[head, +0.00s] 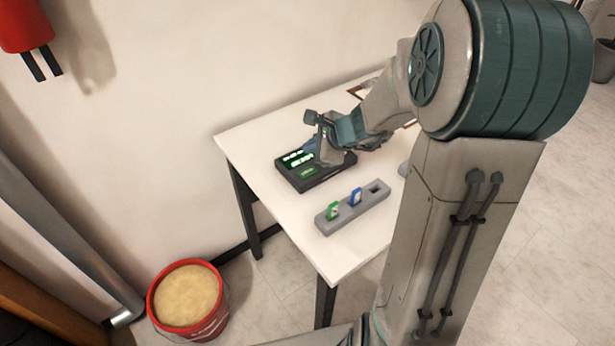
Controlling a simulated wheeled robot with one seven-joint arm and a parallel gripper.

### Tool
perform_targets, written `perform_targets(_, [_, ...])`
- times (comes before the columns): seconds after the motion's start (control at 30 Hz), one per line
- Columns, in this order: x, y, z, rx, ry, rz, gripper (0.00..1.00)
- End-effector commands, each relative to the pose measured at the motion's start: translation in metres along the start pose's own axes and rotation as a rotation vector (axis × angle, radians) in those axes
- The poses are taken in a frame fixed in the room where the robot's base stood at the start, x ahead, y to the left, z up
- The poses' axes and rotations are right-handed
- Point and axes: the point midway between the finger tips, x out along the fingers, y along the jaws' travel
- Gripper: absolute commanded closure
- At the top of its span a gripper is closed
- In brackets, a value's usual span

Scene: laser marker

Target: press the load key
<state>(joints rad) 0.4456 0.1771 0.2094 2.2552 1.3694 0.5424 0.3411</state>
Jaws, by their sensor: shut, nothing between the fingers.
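A dark control box (305,179) with lit green displays lies on the white table. A green-lit patch shows at its front left; I cannot read the labels or tell which key is the load key. My gripper (318,150) is at the back right of the box, over or against it, and hides part of its top. Its fingers are small in this view and look shut and empty. I cannot tell whether the fingertips touch a key.
A grey holder (352,207) with a green card (333,210) and a blue card (355,196) stands in front of the box. Its right slot looks empty. The white table's (262,131) left end is clear. A red bucket (188,300) of sand stands on the floor.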

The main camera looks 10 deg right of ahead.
Motion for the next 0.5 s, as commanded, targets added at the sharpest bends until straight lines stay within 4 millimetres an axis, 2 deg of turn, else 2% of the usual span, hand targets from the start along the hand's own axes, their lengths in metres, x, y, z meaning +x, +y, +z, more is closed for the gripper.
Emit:
perform_targets(0.03, [0.010,0.008,-0.007,0.000,0.000,0.001,1.00])
perform_targets(0.2, [0.026,0.019,-0.019,-0.001,0.000,0.001,1.00])
perform_targets(0.5, [0.036,0.026,-0.026,-0.001,0.000,0.000,1.00])
